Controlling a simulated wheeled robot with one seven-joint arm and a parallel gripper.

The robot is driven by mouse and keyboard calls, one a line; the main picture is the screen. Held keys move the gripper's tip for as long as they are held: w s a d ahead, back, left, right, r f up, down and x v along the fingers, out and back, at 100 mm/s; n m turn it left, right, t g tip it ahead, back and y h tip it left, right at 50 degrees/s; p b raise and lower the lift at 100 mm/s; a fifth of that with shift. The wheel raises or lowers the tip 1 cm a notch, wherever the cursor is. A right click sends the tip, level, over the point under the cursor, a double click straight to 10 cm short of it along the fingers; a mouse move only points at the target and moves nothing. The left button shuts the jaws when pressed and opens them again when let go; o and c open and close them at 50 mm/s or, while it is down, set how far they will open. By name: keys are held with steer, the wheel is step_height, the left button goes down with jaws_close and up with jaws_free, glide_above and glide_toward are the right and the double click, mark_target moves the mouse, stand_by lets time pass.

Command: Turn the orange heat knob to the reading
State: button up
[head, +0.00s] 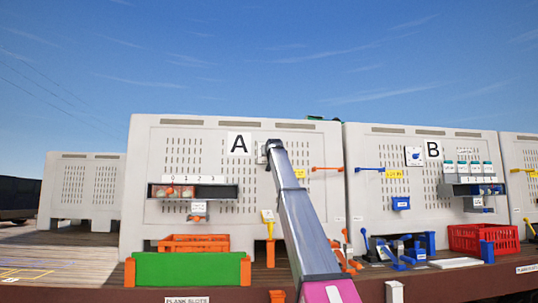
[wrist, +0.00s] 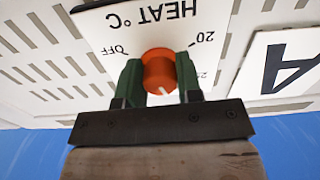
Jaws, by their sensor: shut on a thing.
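The orange heat knob (wrist: 160,70) stands out from a white dial plate (wrist: 145,28) in the wrist view, where the lettering is upside down. The plate reads "HEAT °C", with OFF at the left, 20 at the upper right and a partly hidden 25 at the right. A short white mark shows at the knob's lower edge; the number it faces is hidden. My gripper (wrist: 160,83) is shut on the knob, its green fingers at either side. In the head view my gripper (head: 266,150) reaches the panel beside the A sign; the knob is hidden there.
The A sign (head: 239,144) is left of my gripper in the head view. A shelf (head: 217,192) with red onions is lower left. An orange lever (head: 327,169) sits close at right. Below are an orange crate (head: 195,243), a green panel (head: 188,269) and a red crate (head: 463,239).

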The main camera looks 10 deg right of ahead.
steer(key=n, duration=0.4)
steer(key=shift+s+f, duration=0.1)
steer(key=shift+f, duration=0.05)
steer(key=shift+d+n, duration=0.1)
steer(key=shift+n, duration=2)
steer(key=o, duration=0.9)
steer(key=shift+o, duration=0.2)
steer(key=s, duration=1)
steer(key=shift+s, duration=0.4)
